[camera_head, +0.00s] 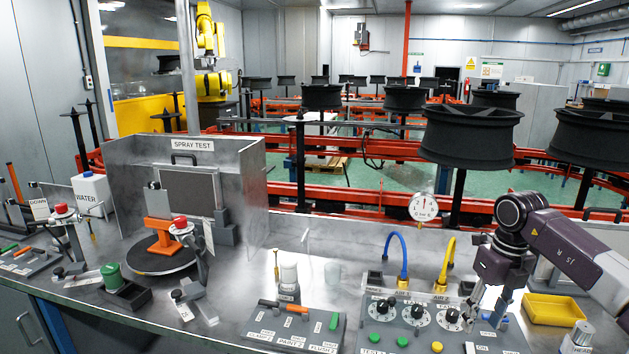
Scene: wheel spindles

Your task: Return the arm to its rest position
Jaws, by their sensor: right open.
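My right arm (566,240) comes in from the right, bent over the front of the bench. My right gripper (483,312) points down at the right part of the grey control panel (408,338), close to the rightmost dial (453,316). Its fingers are small and dark here, and it holds nothing that I can make out. Whether the fingertips touch the panel, I cannot tell. My left gripper is not in view.
The panel carries several dials and buttons, with a blue hose (397,246) and a yellow hose (449,252) behind it. A yellow tray (553,310) is right of my gripper. A spray test booth (125,190) stands left.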

